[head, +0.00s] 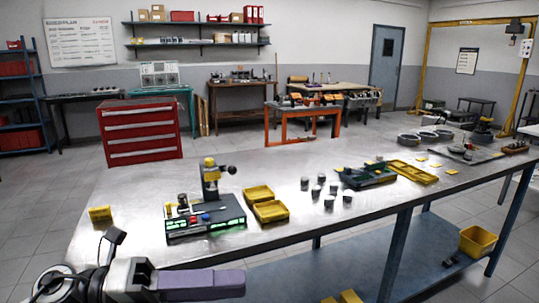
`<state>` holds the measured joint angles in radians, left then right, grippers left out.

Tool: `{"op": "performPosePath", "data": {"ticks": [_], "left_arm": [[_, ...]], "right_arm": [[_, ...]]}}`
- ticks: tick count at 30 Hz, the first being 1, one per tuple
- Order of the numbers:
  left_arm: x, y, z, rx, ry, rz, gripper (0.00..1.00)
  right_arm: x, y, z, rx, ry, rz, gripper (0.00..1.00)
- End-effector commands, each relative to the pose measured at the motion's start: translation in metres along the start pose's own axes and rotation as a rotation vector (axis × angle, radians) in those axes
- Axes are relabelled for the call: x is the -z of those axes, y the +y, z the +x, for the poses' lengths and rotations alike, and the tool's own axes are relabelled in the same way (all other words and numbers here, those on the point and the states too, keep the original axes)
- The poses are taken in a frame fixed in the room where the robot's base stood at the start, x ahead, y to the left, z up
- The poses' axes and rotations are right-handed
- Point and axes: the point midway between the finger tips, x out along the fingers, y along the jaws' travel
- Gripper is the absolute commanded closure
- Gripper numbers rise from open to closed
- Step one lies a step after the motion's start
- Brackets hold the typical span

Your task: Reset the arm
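My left gripper (205,282) is at the bottom left, in front of the metal workbench (130,205)'s near edge. It is grey with a purple finger part pointing right. Only one side of the fingers shows, so I cannot tell whether it is open or shut. No object shows in it. My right gripper is not in view.
On the bench stand a fixture with a yellow-topped press (210,178), yellow trays (268,208), several small grey cylinders (329,202), a green tray (366,178) and a yellow block (100,214). The bench's left end is mostly clear. A red drawer cabinet (141,132) stands behind.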

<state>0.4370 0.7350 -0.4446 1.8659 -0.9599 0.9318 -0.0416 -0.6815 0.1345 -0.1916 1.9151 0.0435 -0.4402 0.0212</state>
Motion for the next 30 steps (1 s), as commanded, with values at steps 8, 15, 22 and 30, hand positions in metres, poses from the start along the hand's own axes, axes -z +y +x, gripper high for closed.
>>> {"op": "performPosePath", "data": {"ticks": [8, 15, 22, 30], "left_arm": [[-0.013, 0.09, -0.027, 0.324, -0.699, -0.833, 0.68], [0.088, 0.23, -0.083, 0.301, -1.217, -1.506, 0.68], [0.228, 0.298, -0.107, 0.177, -1.537, -1.971, 0.68], [0.306, 0.311, -0.111, 0.09, -1.674, -2.195, 0.68]], "right_arm": [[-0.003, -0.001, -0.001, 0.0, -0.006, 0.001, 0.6], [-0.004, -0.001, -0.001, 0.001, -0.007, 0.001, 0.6], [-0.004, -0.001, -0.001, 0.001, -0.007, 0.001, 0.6], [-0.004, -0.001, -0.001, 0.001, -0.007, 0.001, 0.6]]}}
